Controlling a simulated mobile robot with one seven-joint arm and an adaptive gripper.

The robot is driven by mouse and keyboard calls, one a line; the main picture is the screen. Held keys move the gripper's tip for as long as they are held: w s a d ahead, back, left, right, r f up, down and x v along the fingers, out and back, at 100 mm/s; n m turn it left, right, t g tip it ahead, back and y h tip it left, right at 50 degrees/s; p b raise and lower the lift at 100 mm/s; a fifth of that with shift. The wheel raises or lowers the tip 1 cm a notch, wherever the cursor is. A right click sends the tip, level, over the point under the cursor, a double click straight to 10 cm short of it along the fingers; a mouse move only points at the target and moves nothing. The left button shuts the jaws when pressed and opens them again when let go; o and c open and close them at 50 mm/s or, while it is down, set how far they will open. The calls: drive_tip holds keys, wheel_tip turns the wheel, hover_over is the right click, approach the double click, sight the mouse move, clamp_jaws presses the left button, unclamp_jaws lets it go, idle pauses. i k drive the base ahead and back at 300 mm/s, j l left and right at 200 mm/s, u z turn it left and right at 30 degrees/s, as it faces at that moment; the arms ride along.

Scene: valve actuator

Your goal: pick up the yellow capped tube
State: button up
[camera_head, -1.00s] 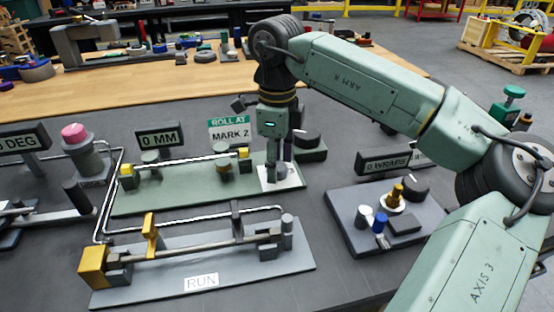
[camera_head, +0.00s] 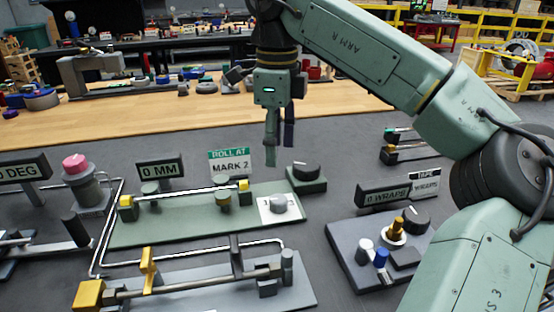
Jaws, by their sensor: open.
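My gripper (camera_head: 280,142) is open and empty, fingers pointing down, in the air above the back right of the green plate. A small tube with a yellow-orange cap (camera_head: 389,150) appears to lie on a dark holder right of centre, behind the tape sign. It is small, and my arm passes close above it. A similar tube with a green cap (camera_head: 393,133) lies just behind it. My gripper is well to the left of both, apart from them.
The green plate (camera_head: 150,228) holds a yellow-ended rod (camera_head: 185,192) and a grey knob (camera_head: 279,203). The wraps sign (camera_head: 385,194) and a grey block with posts (camera_head: 350,240) stand at right. The wooden bench (camera_head: 170,118) lies behind.

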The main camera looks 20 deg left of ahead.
sight(126, 200)
drive_tip(key=k, duration=1)
